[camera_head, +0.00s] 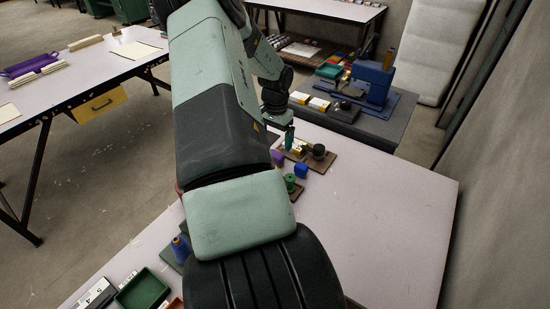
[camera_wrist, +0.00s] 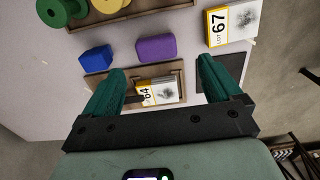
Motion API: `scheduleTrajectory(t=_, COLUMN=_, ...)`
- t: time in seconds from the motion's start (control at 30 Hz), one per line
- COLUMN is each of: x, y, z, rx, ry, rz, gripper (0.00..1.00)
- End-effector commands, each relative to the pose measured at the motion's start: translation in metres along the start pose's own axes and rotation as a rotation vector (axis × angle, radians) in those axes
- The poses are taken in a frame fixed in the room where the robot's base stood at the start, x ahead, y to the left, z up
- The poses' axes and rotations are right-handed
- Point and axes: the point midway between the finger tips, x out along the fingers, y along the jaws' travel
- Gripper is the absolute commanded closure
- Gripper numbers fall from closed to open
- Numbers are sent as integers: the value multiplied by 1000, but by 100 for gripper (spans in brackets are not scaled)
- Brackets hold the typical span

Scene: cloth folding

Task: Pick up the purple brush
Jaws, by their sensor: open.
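The purple brush (camera_wrist: 156,49) shows in the wrist view as a small, rounded, block-like thing, just beyond my fingertips and between their lines. No bristles can be made out. It also shows in the head view (camera_head: 277,158), small and partly hidden by my arm. My gripper (camera_wrist: 161,70) has its two green fingers spread wide with nothing gripped between them. In the head view my gripper (camera_head: 289,138) hangs over the far side of the table, close to the brush; its fingertips are too small to make out there.
A blue block (camera_wrist: 96,57) lies left of the brush in the wrist view. A card marked 64 (camera_wrist: 163,91) sits between my fingers, and one marked 67 (camera_wrist: 235,24) lies at upper right. A green spool (camera_wrist: 60,10) is at upper left. The table's (camera_head: 390,215) right side is clear.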

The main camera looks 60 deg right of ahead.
Motion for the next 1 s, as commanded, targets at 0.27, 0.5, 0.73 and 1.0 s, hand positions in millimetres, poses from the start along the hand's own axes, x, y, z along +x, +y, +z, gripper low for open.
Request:
scheduleTrajectory(t=0.27, x=29, y=0, z=1, rx=0, ry=-1, rz=-1, gripper=8)
scheduleTrajectory(t=0.5, x=62, y=6, z=6, rx=1, ry=-2, rz=1, gripper=8)
scheduleTrajectory(t=0.73, x=78, y=5, z=5, rx=-1, ry=1, rz=-1, gripper=8)
scheduleTrajectory(t=1.0, x=78, y=4, z=5, rx=-1, ry=1, rz=-2, gripper=22)
